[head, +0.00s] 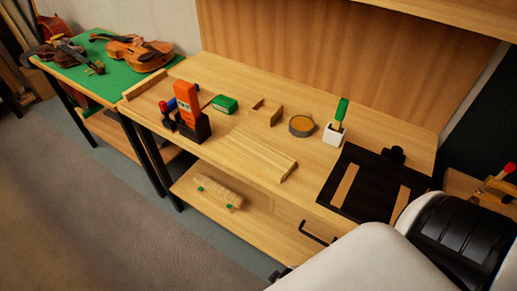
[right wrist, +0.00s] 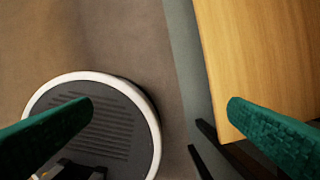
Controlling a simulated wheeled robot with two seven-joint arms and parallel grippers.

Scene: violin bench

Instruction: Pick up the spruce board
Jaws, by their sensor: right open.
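A long pale board with lengthwise lines (head: 262,150), which looks like the spruce board, lies flat near the front edge of the bench (head: 385,118) in the head view. I cannot tell whether it is one piece or several strips. In the right wrist view my right gripper (right wrist: 160,105) has its two green fingers wide apart with nothing between them. It hangs over the floor, beside the bench-like wooden top at the right. The board is not in that view. My left gripper is not in view.
A black mat with wooden strips (head: 368,185) lies right. A pale bundle (head: 218,192) lies on the lower shelf.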

